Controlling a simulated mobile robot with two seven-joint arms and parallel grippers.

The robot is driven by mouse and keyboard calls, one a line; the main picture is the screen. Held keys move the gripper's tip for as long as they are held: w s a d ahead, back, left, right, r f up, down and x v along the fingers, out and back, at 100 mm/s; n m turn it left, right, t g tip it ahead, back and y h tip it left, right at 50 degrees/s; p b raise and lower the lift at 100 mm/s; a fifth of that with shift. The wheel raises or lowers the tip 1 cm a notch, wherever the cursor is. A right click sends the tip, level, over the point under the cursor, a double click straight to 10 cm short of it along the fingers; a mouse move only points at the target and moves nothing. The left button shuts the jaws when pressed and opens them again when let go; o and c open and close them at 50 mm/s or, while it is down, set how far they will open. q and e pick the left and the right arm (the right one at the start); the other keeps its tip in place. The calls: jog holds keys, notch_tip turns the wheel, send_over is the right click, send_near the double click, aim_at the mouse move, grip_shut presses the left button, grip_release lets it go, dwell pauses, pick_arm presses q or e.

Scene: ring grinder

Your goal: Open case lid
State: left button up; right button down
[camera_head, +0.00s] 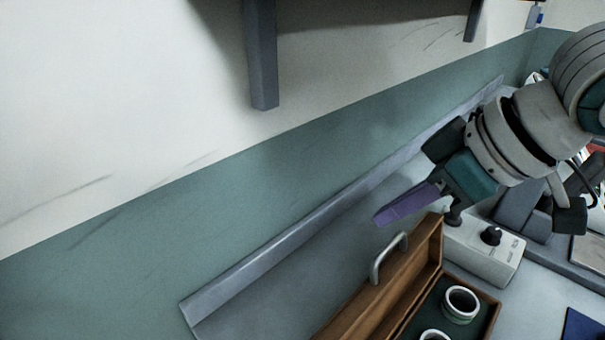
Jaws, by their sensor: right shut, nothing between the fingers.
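The wooden case (493,298) is at the bottom of the head view, cut off by the lower edge. Its lid (390,292) is raised on the wall side, and its grey handle (388,257) shows on the lid. The case is open: a dark green lining shows inside, with two pale rings (461,304) visible. My right gripper (378,221) is shut and empty, with purple fingers. It appears above and behind the lid handle, apart from it in the picture. My left gripper is not in view.
A white box with a black knob (491,236) stands beside the case, under my right arm. A metal strip (300,231) runs along the wall at the bench's back. A shelf bracket (262,60) hangs above. A dark blue item (584,326) lies at lower right.

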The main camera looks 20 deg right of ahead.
jog(key=d+m, duration=0.1)
jog(key=d, duration=0.2)
jog(key=p, duration=0.2)
send_over(391, 284)
jog(key=w+d, duration=0.1)
jog(key=w, duration=0.3)
notch_tip(391, 284, down, 7)
jog(key=shift+s+f, duration=0.1)
jog(key=shift+f, duration=0.1)
